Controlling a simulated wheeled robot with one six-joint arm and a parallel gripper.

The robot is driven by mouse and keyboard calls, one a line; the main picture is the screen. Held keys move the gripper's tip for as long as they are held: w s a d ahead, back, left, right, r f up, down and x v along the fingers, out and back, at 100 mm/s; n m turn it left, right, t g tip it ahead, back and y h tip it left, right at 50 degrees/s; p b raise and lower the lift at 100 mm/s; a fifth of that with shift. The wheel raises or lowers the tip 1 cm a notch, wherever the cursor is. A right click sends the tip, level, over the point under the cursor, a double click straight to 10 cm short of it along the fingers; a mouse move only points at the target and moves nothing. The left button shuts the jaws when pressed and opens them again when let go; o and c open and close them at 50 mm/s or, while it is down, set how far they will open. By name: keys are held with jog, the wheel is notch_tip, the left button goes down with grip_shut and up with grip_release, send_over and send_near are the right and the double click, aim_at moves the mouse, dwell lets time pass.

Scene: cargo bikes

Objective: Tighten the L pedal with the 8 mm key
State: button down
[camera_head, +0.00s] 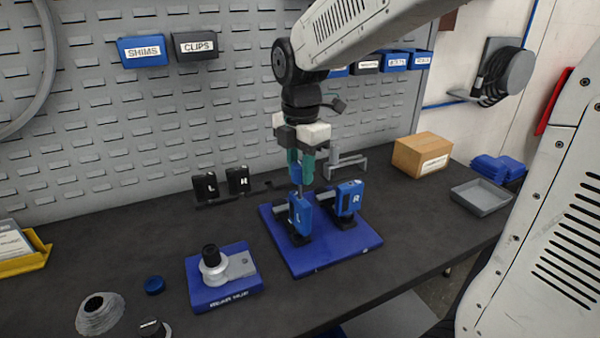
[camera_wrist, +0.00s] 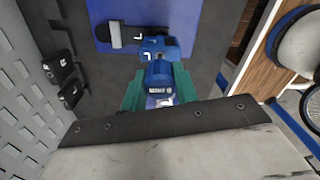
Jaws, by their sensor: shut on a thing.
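My gripper (camera_head: 301,178) is shut on the blue handle of a key (camera_head: 296,173). The key points down, and its thin shaft reaches the top of the blue L pedal (camera_head: 300,216). I cannot tell whether the tip is seated. In the wrist view, the green fingers (camera_wrist: 160,95) flank the blue key handle (camera_wrist: 158,74), which has a small label that I cannot read. The L pedal (camera_wrist: 174,46) shows just beyond the handle. The blue R pedal (camera_head: 349,197) stands to the right. Both pedals are on a blue base plate (camera_head: 335,250).
Two black lettered blocks (camera_head: 205,186) stand at the back left. A cardboard box (camera_head: 422,154) and grey tray (camera_head: 481,197) are to the right. The pegboard rises behind.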

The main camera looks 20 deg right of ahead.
jog(key=shift+s+f, duration=0.1)
jog(key=shift+f, duration=0.1)
jog(key=n, duration=0.6)
jog(key=shift+n, duration=0.4)
jog(key=shift+r, duration=0.15)
jog(key=shift+r, duration=0.4)
dwell(0.3)
